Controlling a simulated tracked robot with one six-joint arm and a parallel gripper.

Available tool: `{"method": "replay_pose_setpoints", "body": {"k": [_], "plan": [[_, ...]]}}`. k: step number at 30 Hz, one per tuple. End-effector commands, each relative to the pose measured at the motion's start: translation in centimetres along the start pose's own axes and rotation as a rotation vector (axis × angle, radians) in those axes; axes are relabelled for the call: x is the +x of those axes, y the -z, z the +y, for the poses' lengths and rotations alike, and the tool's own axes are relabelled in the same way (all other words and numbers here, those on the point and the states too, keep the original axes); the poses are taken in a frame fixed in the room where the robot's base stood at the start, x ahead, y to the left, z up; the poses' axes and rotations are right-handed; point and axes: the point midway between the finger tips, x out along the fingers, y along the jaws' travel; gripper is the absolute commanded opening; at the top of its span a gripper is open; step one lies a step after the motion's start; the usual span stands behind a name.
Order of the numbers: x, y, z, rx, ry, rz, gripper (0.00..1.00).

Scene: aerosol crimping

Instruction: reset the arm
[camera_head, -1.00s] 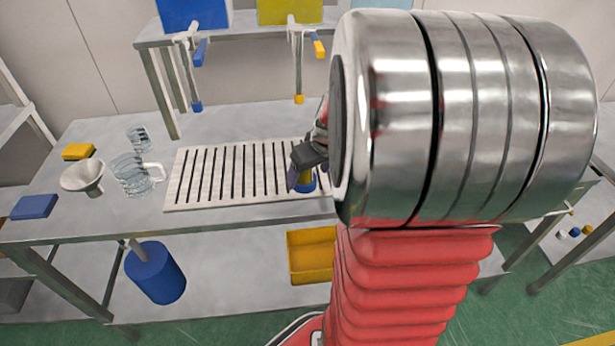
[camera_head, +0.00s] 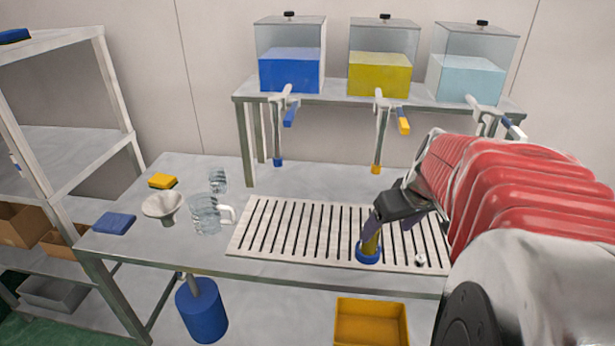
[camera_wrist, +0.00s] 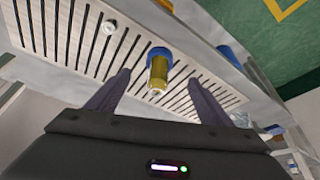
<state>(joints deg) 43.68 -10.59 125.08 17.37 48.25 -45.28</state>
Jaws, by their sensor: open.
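My gripper (camera_head: 376,222) is over the slatted rack (camera_head: 285,232) on the table. In the wrist view my gripper (camera_wrist: 155,98) has its two fingers spread wide apart, with nothing between them gripped. A yellow can with a blue base (camera_head: 368,250) stands on the rack just beyond the fingers. In the wrist view the can (camera_wrist: 158,72) shows between and past the fingertips, apart from both. In the head view the gripper partly hides the can's upper part. A small white piece (camera_head: 420,259) lies on the rack to the right; it also shows in the wrist view (camera_wrist: 108,27).
A funnel (camera_head: 164,207), a glass jug (camera_head: 207,214), a beaker (camera_head: 218,180), a blue sponge (camera_head: 114,223) and a yellow sponge (camera_head: 162,181) stand at the left. Tanks with taps, including a blue-filled one (camera_head: 290,68), stand on the rear shelf. A yellow bin (camera_head: 371,322) is below.

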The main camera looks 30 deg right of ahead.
Motion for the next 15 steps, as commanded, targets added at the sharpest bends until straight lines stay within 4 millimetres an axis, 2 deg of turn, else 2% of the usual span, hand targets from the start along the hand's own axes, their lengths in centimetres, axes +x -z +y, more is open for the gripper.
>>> {"method": "replay_pose_setpoints", "body": {"k": [10,15], "plan": [[0.03,-0.01,0.01,0.007,0.0,0.0,0.74],[0.04,-0.18,0.04,0.077,-0.001,-0.006,0.74]]}}
